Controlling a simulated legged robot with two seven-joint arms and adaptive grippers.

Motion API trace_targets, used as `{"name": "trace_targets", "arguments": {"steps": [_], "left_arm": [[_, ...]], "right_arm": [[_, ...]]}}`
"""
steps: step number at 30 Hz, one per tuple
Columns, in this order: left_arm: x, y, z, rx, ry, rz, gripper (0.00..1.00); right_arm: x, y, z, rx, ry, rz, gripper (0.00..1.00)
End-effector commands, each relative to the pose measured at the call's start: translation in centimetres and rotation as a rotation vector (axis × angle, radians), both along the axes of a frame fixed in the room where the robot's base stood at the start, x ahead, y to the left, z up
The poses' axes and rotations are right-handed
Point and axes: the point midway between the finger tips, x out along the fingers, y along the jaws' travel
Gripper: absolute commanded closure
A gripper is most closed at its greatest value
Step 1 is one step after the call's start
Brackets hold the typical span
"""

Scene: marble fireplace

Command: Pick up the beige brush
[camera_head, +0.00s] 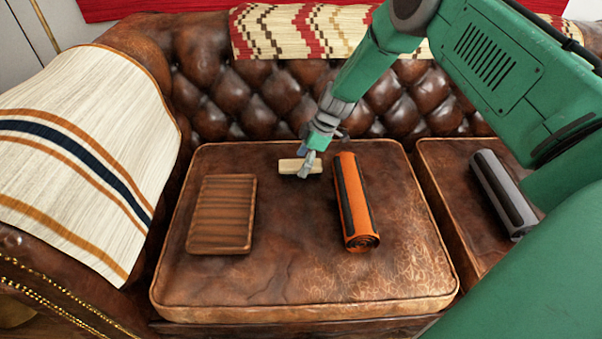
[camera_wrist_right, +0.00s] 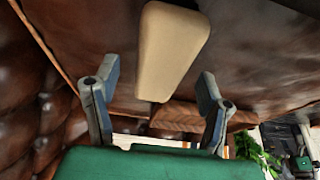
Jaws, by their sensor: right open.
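The beige brush (camera_head: 288,166) is a small pale block lying on the brown leather seat cushion, near its back edge. My right gripper (camera_head: 306,165) is over the brush and hides part of it. In the right wrist view, the beige brush (camera_wrist_right: 172,50) shows as a smooth, rounded beige block. There the fingers of my right gripper (camera_wrist_right: 159,75) are spread wide, with the brush lying between and beyond their tips and a gap on each side. I cannot tell whether a finger touches it. My left gripper is not in view.
An orange and black roll (camera_head: 354,200) lies close to the right of the brush. A ribbed brown wooden board (camera_head: 222,214) lies to the left. A grey and black roll (camera_head: 502,193) is on the right cushion. The tufted backrest (camera_head: 270,100) rises behind. The cushion's front is clear.

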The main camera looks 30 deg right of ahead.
Motion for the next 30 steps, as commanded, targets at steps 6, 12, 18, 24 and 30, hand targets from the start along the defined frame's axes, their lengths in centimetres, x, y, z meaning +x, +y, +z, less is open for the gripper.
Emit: {"name": "trace_targets", "arguments": {"steps": [6,12,18,24,30], "left_arm": [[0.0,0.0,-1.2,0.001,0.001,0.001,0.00],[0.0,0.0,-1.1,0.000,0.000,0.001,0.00],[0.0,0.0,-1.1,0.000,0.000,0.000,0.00],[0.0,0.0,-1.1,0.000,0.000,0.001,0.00],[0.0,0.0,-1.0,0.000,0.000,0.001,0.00]], "right_arm": [[0.4,0.4,-2.4,0.005,0.001,-0.001,0.34],[0.4,0.3,-2.3,0.007,0.000,-0.001,0.34],[0.4,0.5,-2.2,0.004,0.000,0.000,0.52],[0.4,0.5,-2.1,0.002,0.000,0.000,0.91],[0.4,0.4,-2.1,0.005,-0.001,0.000,0.91]]}}
